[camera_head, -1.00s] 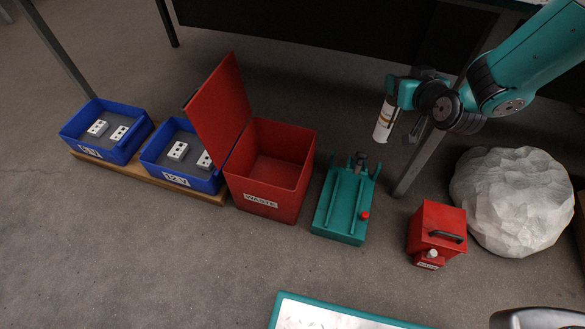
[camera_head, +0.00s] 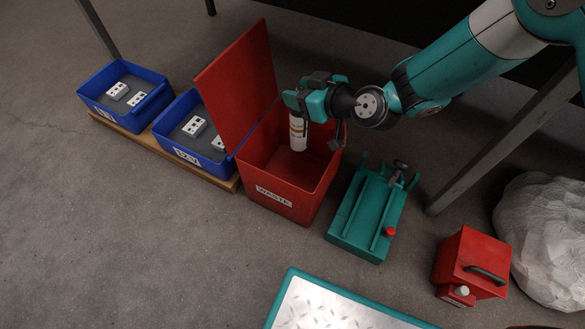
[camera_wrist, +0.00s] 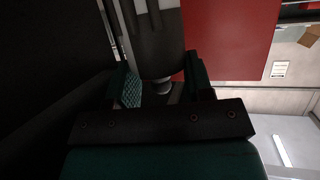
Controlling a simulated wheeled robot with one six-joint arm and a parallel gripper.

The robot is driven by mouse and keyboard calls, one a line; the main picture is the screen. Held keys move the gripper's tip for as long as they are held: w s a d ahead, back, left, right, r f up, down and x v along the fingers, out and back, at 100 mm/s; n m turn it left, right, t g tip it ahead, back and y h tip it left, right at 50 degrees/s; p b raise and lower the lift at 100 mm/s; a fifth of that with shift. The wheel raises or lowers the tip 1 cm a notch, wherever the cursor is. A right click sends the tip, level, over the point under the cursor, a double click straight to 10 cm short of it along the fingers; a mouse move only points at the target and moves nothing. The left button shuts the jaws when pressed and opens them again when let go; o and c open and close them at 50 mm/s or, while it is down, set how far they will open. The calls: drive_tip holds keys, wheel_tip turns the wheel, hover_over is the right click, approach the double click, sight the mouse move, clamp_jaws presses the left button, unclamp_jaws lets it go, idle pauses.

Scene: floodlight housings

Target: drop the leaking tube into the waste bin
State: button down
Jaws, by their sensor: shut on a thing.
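The red waste bin (camera_head: 278,198) stands on the floor with its lid (camera_head: 238,85) raised at the left and a WASTE label on its front. My gripper (camera_head: 299,104) is shut on the tube (camera_head: 298,133), a white cylinder with an orange-brown marking near its top. The tube hangs upright over the bin's opening in the head view, its lower end appearing at or just inside the mouth; the exact height is hard to tell. In the wrist view the tube (camera_wrist: 155,45) sits between the fingers (camera_wrist: 162,88), with the red lid (camera_wrist: 235,35) behind it.
Two blue bins (camera_head: 125,90) with white blocks stand at the left on a wooden board. A teal stand (camera_head: 362,225) with a red knob is right of the waste bin. A red can (camera_head: 468,262) and a wrapped pale lump (camera_head: 550,240) lie farther right.

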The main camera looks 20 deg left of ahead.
wheel_tip(320, 180, down, 5)
drive_tip(key=b, duration=0.2)
drive_tip(key=shift+d+r+b, duration=0.1)
drive_tip(key=shift+r+b, duration=0.1)
drive_tip(key=shift+b, duration=0.2)
